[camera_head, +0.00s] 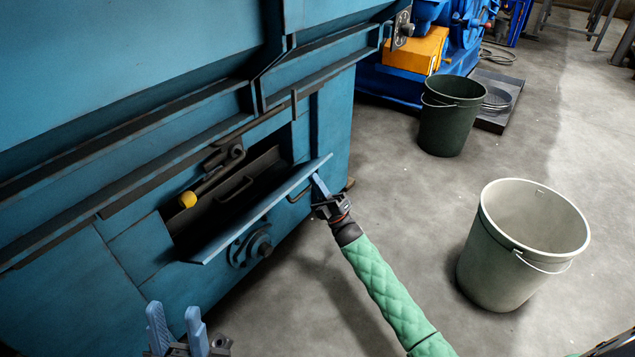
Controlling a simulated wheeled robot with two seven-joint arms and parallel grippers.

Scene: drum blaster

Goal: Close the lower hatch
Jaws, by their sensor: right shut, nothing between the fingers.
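The lower hatch (262,212) is a blue flap low on the front of the big blue machine (130,95). It is tilted outward, and the dark opening (215,205) behind it shows. My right gripper (320,185) has its fingers at the right end of the flap, close to its upper corner; I cannot tell whether they touch it. It is shut with nothing held. My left gripper (177,325) is at the bottom left, in front of the machine and apart from the hatch. Its two blue fingers stand apart with nothing between them.
A lever with a yellow knob (187,199) sits at the left of the opening. A pale bucket (523,245) and a dark green bucket (449,115) stand on the floor to the right. Bare concrete floor (400,195) lies between the machine and the buckets.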

